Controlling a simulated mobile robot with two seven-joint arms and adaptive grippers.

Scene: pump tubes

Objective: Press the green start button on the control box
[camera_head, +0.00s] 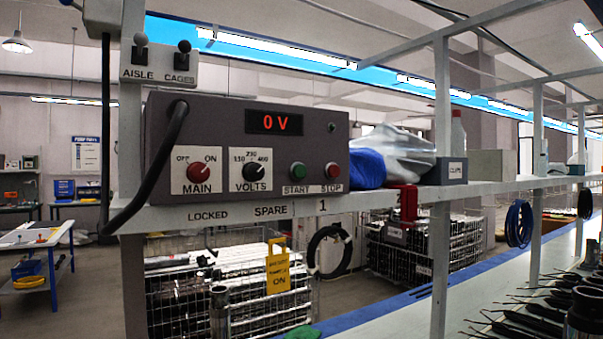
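The control box (225,120) is grey and stands on a white shelf at left centre. Its display (275,122) reads 0 V in red. The green start button (298,171) is on its front face, above the START label. The red stop button (332,170) is just to its right. To the left are a red MAIN knob (196,173) marked OFF and ON and a black VOLTS knob (255,172). Nothing covers the start button. Neither of my grippers shows in this view.
The shelf edge (262,211) carries LOCKED and SPARE labels. A yellow tag (278,272) and black cable coil (330,250) hang below. A white post (441,120) stands right of the box. Wire cages (300,305) stand underneath. Space before the box front looks clear.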

